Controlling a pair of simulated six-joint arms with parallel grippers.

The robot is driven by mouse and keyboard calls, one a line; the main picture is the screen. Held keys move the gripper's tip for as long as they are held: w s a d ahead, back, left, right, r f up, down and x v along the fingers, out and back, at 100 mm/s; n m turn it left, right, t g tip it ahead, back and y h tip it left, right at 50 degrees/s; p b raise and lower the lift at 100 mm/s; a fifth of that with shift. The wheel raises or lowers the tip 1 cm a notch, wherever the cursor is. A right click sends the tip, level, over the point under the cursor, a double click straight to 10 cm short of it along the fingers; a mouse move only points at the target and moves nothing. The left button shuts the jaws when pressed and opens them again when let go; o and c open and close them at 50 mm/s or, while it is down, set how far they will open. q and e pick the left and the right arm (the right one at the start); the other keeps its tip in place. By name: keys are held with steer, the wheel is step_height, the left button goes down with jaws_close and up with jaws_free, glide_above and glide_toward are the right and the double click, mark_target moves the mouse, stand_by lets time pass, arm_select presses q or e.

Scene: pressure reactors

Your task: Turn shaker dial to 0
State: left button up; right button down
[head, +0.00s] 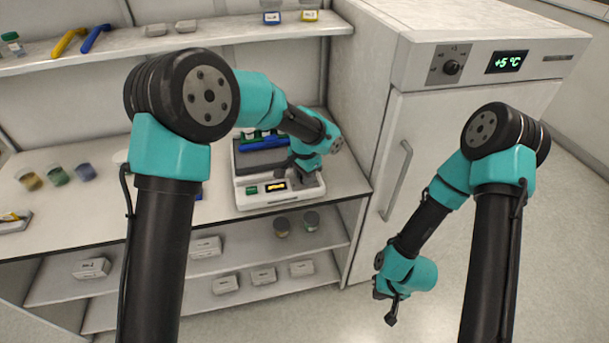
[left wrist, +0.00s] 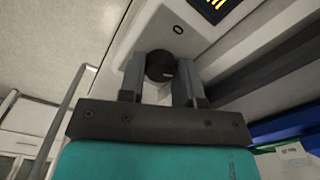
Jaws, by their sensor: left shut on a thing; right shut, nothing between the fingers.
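The shaker (head: 243,203) is a white bench device with a small lit yellow display (head: 276,187) and a green mark on its front; the display's digits are too small to read. My left gripper (head: 300,178) is at the right end of its front and hides the dial there. In the left wrist view the round black dial (left wrist: 160,66) sits between the two fingers of the left gripper (left wrist: 160,82), which is shut on it. A light mark shows on the dial's face. My right gripper (head: 391,318) is shut and empty, low in front of the fridge.
Blue and green items (head: 262,143) lie on top of the shaker. The white fridge (head: 450,130) with a knob and a +5 °C display stands to the right. Boxes sit on the shelves below.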

arm_select(q)
steer(key=o, duration=0.9)
steer(key=shift+w+a+m, duration=0.1)
steer(key=shift+m, duration=0.2)
